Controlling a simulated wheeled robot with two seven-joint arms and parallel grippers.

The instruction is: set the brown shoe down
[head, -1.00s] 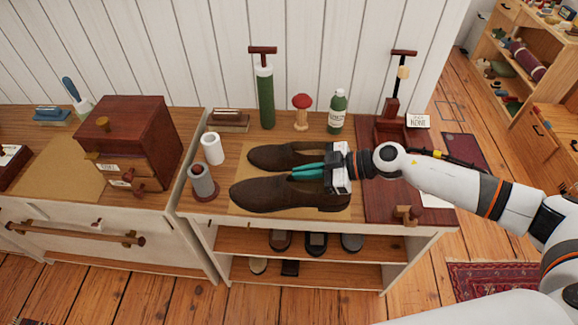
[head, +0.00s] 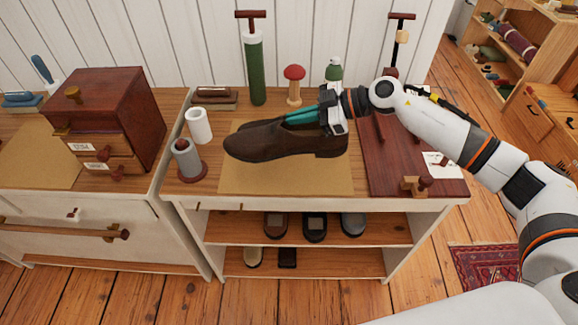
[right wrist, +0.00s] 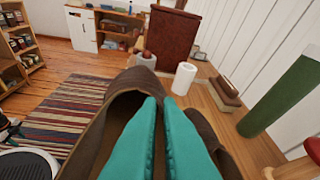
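A brown leather shoe (head: 285,142) is in the head view, toe to the left, seemingly raised above the tan mat (head: 285,180) on the bench. My right gripper (head: 312,116) reaches over it from the right. Its teal fingers, close together in the right wrist view (right wrist: 160,110), are at the shoe's opening and appear shut on its upper edge; the exact grip is hidden. A second brown shoe (head: 245,125) is just behind, mostly hidden by the first. In the wrist view brown shoe leather (right wrist: 112,105) shows on both sides of the fingers. My left gripper is not in view.
A grey cylinder (head: 187,158) and white roll (head: 199,125) stand left of the mat. A green pump (head: 256,70), red-topped wooden piece (head: 294,85) and green bottle (head: 333,72) stand behind. A dark red board (head: 395,165) lies right. The mat's front is bare.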

